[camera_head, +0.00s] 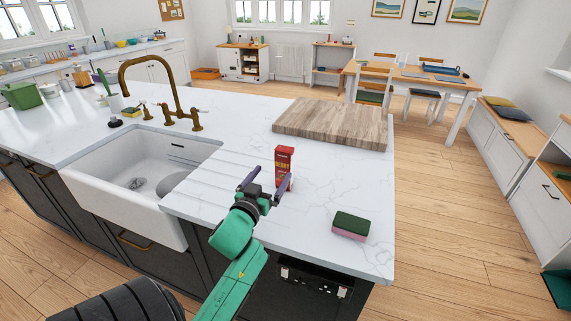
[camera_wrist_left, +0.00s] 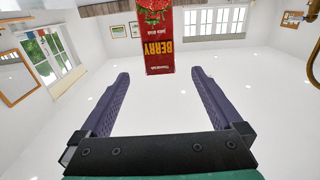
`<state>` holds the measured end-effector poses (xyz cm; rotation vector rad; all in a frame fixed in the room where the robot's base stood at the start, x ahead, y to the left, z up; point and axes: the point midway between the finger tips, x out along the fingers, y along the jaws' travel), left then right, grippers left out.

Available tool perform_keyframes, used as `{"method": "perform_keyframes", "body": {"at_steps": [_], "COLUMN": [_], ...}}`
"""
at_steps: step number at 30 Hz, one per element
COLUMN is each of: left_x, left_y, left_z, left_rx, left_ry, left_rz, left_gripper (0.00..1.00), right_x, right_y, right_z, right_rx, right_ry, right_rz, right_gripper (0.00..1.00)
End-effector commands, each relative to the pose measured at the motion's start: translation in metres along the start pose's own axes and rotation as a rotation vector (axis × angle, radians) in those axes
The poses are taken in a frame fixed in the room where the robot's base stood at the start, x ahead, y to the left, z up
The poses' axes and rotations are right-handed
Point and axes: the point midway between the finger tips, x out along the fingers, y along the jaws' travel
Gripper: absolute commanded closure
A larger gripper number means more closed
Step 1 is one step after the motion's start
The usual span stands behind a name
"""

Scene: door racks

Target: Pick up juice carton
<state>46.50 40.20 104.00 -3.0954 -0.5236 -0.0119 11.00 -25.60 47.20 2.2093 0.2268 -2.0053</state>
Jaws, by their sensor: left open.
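The juice carton (camera_head: 284,160) is a small red box standing upright on the white marble counter (camera_head: 330,195), to the right of the sink. In the left wrist view the carton (camera_wrist_left: 159,42) appears upside down with the word BERRY on it. My left gripper (camera_head: 265,180) is open and empty, low over the counter at the near side of the carton. In the left wrist view its two purple fingers (camera_wrist_left: 160,73) are spread wide, and the carton shows beyond their tips, in line with the gap. My right gripper is not in view.
A green and pink sponge (camera_head: 350,226) lies right of the carton near the counter's front. A wooden board (camera_head: 331,122) lies behind the carton. The white sink (camera_head: 120,205) and brass tap (camera_head: 178,95) are to the left. Bare counter surrounds the carton.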

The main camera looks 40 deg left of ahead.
Motion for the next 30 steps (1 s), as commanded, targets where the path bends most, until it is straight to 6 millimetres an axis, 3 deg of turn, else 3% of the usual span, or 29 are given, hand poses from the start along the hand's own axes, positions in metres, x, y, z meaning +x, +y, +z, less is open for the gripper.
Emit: {"method": "perform_keyframes", "body": {"at_steps": [2, 5, 12, 15, 23, 30], "left_x": [0.022, 0.039, 0.076, 0.092, 0.097, 0.097], "left_y": [0.000, 0.000, 0.001, 0.001, 0.002, 0.002], "left_z": [-0.005, -0.003, -0.009, -0.005, -0.003, -0.003], "left_rx": [-0.001, -0.001, -0.001, -0.001, 0.000, -0.001], "left_ry": [0.002, 0.000, 0.001, -0.001, -0.001, -0.001], "left_rz": [0.001, 0.000, 0.000, 0.000, 0.001, 0.001], "left_gripper": [0.00, 0.00, 0.00, 0.00, 0.00, 0.92], "right_x": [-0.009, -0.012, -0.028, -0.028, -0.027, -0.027], "right_y": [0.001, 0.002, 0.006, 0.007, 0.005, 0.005], "right_z": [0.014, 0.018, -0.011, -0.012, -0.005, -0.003], "right_rx": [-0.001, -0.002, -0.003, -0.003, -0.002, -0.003], "right_ry": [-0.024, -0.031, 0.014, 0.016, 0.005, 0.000], "right_rz": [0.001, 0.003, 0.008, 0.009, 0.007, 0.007], "right_gripper": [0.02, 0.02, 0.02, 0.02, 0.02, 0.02]}}
